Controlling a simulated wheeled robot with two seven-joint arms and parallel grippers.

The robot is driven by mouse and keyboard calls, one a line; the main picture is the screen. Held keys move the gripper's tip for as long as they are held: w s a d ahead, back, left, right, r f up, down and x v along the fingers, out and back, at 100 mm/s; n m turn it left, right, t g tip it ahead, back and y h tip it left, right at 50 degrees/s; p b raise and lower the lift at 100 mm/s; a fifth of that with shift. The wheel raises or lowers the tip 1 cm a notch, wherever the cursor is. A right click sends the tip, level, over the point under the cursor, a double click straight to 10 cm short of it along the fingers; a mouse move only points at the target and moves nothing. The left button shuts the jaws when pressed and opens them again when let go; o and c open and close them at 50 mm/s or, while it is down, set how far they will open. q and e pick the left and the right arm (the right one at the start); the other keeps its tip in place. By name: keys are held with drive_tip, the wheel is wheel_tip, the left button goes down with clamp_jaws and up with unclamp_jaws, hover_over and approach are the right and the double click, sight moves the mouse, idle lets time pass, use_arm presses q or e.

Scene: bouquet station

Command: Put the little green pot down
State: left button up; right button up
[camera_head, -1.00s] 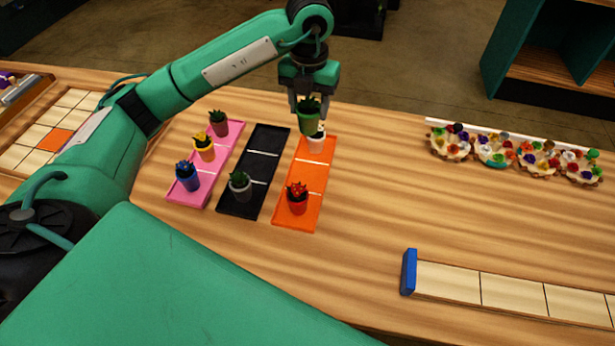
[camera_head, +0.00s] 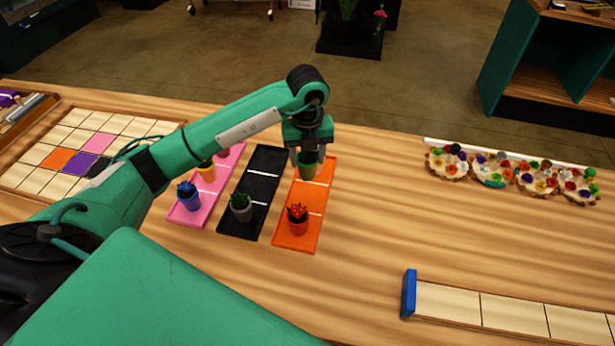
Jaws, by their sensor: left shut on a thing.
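The little green pot (camera_head: 307,170) is held between the fingers of my left gripper (camera_head: 308,157), which is shut on it. The pot hangs upright over the far part of the orange tray (camera_head: 297,243); I cannot tell whether it touches the tray. A red pot (camera_head: 298,226) with a red-tipped plant stands in the tray's near compartment. A white pot seen earlier at the far end is now hidden behind the gripper and green pot. My right gripper is not in view.
A black tray (camera_head: 263,185) holds a grey pot (camera_head: 241,210). A pink tray (camera_head: 216,190) holds a blue pot (camera_head: 188,200) and a yellow pot (camera_head: 206,172), partly behind my left arm. Several flower arrangements (camera_head: 490,170) stand at the back right. The table's middle right is clear.

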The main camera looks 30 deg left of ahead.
sight(308, 169)
use_arm(q)
wheel_tip(308, 169, down, 5)
drive_tip(key=shift+r+p, duration=0.1)
drive_tip(key=shift+p, duration=0.3)
wheel_tip(308, 169, down, 4)
drive_tip(key=shift+p, duration=0.55)
drive_tip(key=shift+f, duration=0.3)
drive_tip(key=o, duration=1.2)
